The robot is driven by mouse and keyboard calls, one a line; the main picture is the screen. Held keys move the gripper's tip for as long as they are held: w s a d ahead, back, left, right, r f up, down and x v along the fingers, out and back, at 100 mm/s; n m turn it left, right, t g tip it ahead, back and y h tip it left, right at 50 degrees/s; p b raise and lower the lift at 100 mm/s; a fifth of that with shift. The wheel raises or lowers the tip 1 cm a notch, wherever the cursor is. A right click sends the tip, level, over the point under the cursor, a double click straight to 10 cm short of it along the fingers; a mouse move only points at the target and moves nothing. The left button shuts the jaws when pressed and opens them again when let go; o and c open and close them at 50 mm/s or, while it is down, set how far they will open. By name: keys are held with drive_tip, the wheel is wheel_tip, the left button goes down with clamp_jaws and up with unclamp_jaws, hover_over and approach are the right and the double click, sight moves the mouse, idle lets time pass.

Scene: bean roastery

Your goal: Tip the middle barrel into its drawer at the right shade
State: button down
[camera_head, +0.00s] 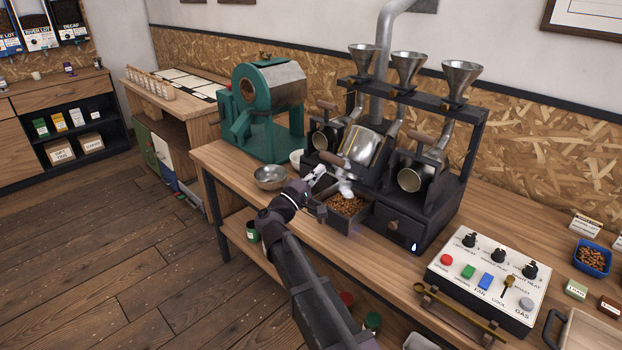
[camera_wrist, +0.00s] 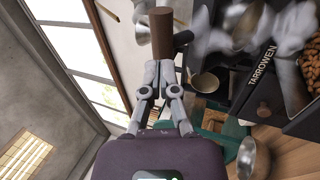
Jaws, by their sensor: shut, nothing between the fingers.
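The middle barrel (camera_head: 362,146) is a shiny metal cylinder in the dark three-barrel roaster, and it looks tilted forward. Its wooden handle (camera_head: 330,158) points to the left. Below it a dark drawer (camera_head: 324,216) is pulled out and holds brown beans (camera_head: 347,203); pale smoke hangs over it. My gripper (camera_head: 318,172) is beside the handle, above the drawer's left side. In the wrist view my gripper (camera_wrist: 158,70) is shut and empty, with a wooden handle (camera_wrist: 162,32) just beyond the fingertips. The beans (camera_wrist: 308,68) show at the right edge there.
The left barrel (camera_head: 328,138) and right barrel (camera_head: 409,180) flank the middle one; the right drawer (camera_head: 398,226) is shut. A metal bowl (camera_head: 270,178) stands left of the roaster. A control panel (camera_head: 484,279) is at the right. A green roaster (camera_head: 266,105) stands behind.

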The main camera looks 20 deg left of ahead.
drive_tip(key=shift+x, duration=0.9)
